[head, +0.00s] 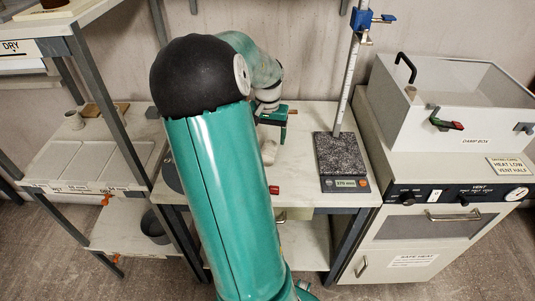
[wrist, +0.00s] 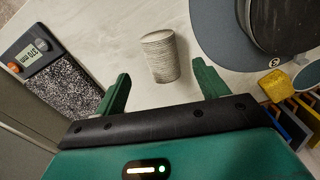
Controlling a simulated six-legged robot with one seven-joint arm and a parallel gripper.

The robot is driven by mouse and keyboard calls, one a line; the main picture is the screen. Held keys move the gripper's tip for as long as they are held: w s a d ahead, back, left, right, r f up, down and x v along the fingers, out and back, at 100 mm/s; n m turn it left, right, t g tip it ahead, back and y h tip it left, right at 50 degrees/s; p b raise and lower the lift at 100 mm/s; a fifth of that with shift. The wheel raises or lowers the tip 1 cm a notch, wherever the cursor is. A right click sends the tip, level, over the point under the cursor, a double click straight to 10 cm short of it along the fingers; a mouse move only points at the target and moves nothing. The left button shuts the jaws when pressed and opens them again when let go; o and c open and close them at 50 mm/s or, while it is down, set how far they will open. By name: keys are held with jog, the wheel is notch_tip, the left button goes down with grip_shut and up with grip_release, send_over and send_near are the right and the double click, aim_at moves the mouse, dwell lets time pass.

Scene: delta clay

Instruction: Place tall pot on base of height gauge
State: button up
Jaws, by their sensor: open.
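The tall pot (wrist: 160,56) is a pale grey, ridged clay cup standing on the table, ahead of and between my fingers in the wrist view. In the head view a pale piece of it (head: 269,152) shows below my gripper (head: 280,118), partly behind my arm. My gripper (wrist: 160,72) is open, with its two green fingers apart and nothing held. The height gauge's speckled granite base (head: 340,153) stands right of my gripper in the head view, its display reading 270 mm. The base (wrist: 62,88) lies at the left in the wrist view. Its top is bare.
The gauge's upright scale (head: 347,85) with a blue slider rises behind the base. A dark grey round disc (wrist: 225,40) carries a black round object at upper right in the wrist view. A damp box (head: 455,110) stands right of the table. Shelves (head: 100,155) stand left.

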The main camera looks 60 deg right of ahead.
aim_at(267, 148)
notch_tip(267, 148, down, 7)
jog(key=shift+w+d+r, duration=0.15)
jog(key=shift+c, duration=0.4)
jog(key=c, duration=1.1)
jog(key=shift+r, duration=0.2)
jog(key=shift+r, duration=0.25)
notch_tip(267, 148, up, 2)
jog(key=shift+r, duration=0.1)
jog(key=s+a+r, duration=0.7)
jog(key=a+r, duration=0.3)
jog(key=a, duration=0.2)
